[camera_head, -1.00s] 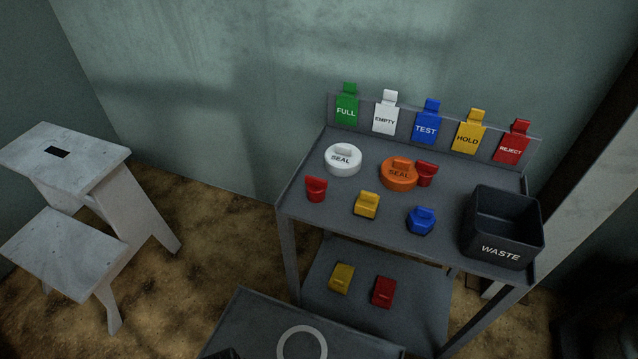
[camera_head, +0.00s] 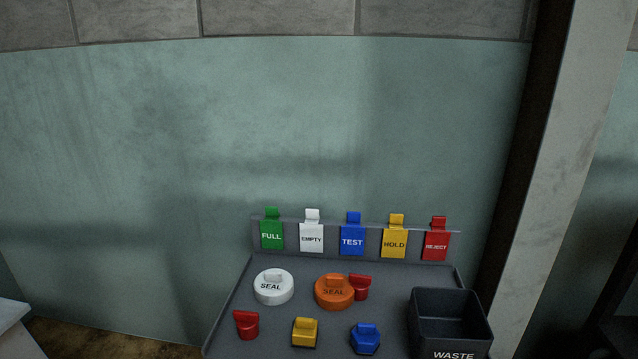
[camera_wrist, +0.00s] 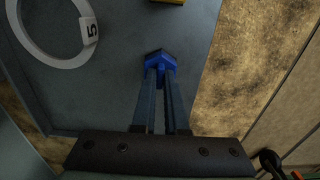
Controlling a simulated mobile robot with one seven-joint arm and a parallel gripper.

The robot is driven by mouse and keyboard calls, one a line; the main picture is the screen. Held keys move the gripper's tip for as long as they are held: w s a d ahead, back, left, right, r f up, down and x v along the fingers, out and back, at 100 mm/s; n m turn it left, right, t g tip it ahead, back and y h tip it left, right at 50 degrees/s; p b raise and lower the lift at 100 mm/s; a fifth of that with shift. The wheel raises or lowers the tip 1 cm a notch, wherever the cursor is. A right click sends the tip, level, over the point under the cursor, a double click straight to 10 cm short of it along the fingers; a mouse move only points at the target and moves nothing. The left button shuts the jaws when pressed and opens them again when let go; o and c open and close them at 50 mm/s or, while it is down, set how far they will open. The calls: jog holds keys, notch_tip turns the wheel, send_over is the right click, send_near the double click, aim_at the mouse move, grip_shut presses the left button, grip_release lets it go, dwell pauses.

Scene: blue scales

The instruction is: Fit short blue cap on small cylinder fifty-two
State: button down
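In the wrist view my gripper (camera_wrist: 160,72) is shut on a blue cap (camera_wrist: 158,56) at its fingertips. The fingers cover part of the cap. The cap is over a grey surface with a white ring on it. Another blue cap (camera_head: 365,339), six-sided with a raised tab, stands on the grey cart top (camera_head: 390,275) in the head view. My gripper does not show in the head view. No cylinder marked fifty-two is visible.
A white ring (camera_wrist: 60,50) with a tag reading 5 lies on the grey surface. The cart top holds a white seal (camera_head: 273,289), an orange seal (camera_head: 334,293), red caps (camera_head: 246,326), a yellow cap (camera_head: 304,334) and a black waste bin (camera_head: 450,322). Coloured tags hang behind.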

jog(key=shift+r, duration=0.15)
jog(key=shift+r+p, duration=1.9)
jog(key=shift+p, duration=0.65)
